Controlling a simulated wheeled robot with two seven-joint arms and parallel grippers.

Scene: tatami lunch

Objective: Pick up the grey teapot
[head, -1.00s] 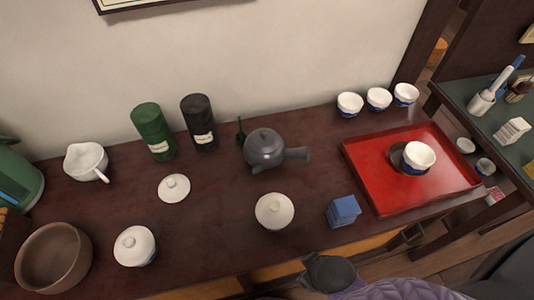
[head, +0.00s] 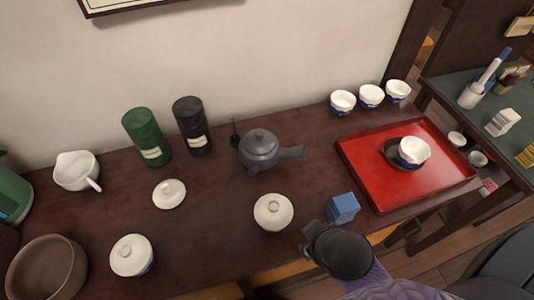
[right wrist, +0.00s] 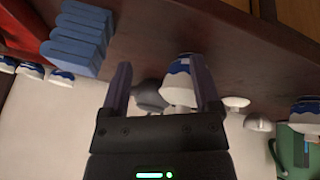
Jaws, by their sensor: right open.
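The grey teapot (head: 258,150) stands upright at the back middle of the dark table, its side handle pointing right. In the right wrist view the teapot (right wrist: 147,96) shows small and partly hidden behind the lidded white bowl. My right gripper (head: 309,240) is at the table's front edge, near the blue box and the lidded bowl, well short of the teapot. Its fingers (right wrist: 162,80) are spread with nothing held between them. My left gripper is not in view.
A lidded white bowl (head: 273,212) stands between my right gripper and the teapot. A blue box (head: 342,208) is close to the gripper. Green (head: 147,137) and black (head: 192,126) canisters stand left of the teapot. A red tray (head: 437,180) lies right.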

